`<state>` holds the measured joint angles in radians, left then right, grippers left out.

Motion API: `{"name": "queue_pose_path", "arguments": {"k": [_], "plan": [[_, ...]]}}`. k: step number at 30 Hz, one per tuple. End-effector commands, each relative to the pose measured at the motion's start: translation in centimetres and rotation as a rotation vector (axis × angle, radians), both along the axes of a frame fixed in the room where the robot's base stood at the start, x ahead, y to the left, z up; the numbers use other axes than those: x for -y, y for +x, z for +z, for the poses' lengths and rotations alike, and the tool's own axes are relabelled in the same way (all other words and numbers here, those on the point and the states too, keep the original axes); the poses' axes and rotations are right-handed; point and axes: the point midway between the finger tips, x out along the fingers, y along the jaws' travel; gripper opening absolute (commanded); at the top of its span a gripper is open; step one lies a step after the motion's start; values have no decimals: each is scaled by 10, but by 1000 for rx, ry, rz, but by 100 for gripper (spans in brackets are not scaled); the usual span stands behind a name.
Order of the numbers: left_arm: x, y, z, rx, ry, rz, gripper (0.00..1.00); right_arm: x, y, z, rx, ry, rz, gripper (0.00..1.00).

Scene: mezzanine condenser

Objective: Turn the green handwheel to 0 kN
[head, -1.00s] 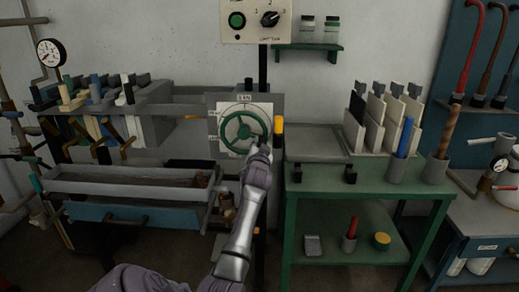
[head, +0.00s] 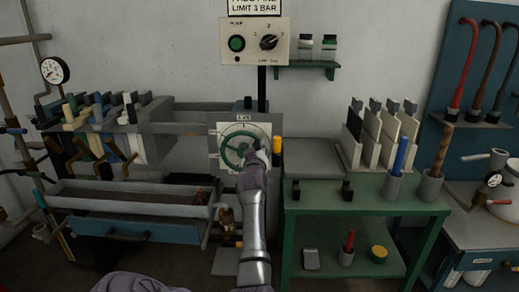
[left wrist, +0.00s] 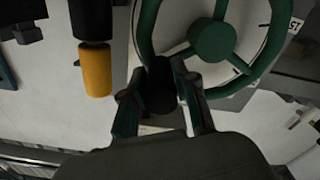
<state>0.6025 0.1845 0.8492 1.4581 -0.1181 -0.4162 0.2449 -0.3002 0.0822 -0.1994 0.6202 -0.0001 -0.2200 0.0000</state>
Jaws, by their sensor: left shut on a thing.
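The green handwheel (head: 226,152) is mounted on a pale square plate (head: 217,130) with small labels around it, too small to read surely in the head view. My left gripper (head: 260,158) is at the wheel's right side and hides part of its rim. In the left wrist view the wheel's green hub (left wrist: 212,40) and spokes show large. There my left gripper (left wrist: 160,98) has its two fingers on either side of a dark knob (left wrist: 160,82) at the wheel's rim, shut on it. My right gripper is not in view.
A yellow-ended lever (head: 277,146) stands close to the right of the plate, also near the gripper in the left wrist view (left wrist: 96,78). A switch box (head: 254,42) hangs above. A green bench (head: 330,196) is at the right, a grey trough (head: 130,193) at the left.

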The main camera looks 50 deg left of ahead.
Motion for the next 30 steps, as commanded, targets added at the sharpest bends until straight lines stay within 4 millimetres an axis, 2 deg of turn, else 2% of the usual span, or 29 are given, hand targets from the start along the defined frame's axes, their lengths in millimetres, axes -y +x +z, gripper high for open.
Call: {"name": "queue_pose_path", "arguments": {"k": [1,15,30], "plan": [[-1,-1,6,37,-32,-1,0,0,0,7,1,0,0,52],[-16,-19,23,372,-316,1,0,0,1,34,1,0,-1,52],[-29,-34,28,608,-517,1,0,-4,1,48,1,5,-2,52]]}}
